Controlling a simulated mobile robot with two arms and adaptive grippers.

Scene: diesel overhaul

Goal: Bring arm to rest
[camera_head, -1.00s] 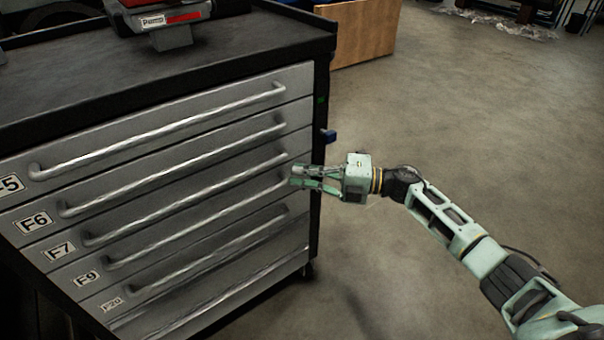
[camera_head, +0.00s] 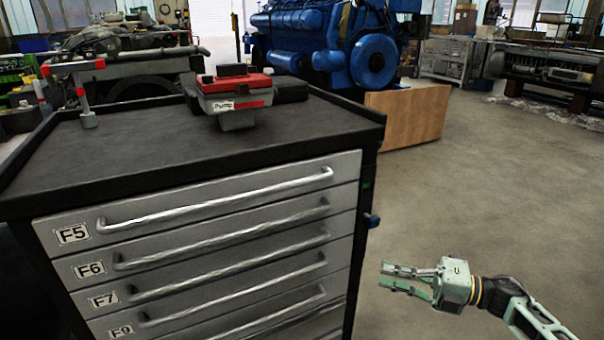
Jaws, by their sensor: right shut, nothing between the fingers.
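My right gripper (camera_head: 386,276) is pale green and hangs in free air to the right of the drawer cabinet (camera_head: 369,171). It points left toward the cabinet's front and looks clear of the handles. Its fingers are shut and hold nothing. My right arm (camera_head: 535,318) runs from the gripper down to the lower right corner. My left gripper is not in the picture.
The cabinet's drawers, labelled F5, F6, F7 and F9, look closed. A red and grey tool labelled Pump (camera_head: 236,92) and a red and grey stand (camera_head: 85,95) are on top. A wooden crate (camera_head: 410,115) and blue engine (camera_head: 330,42) stand behind. Floor at right is clear.

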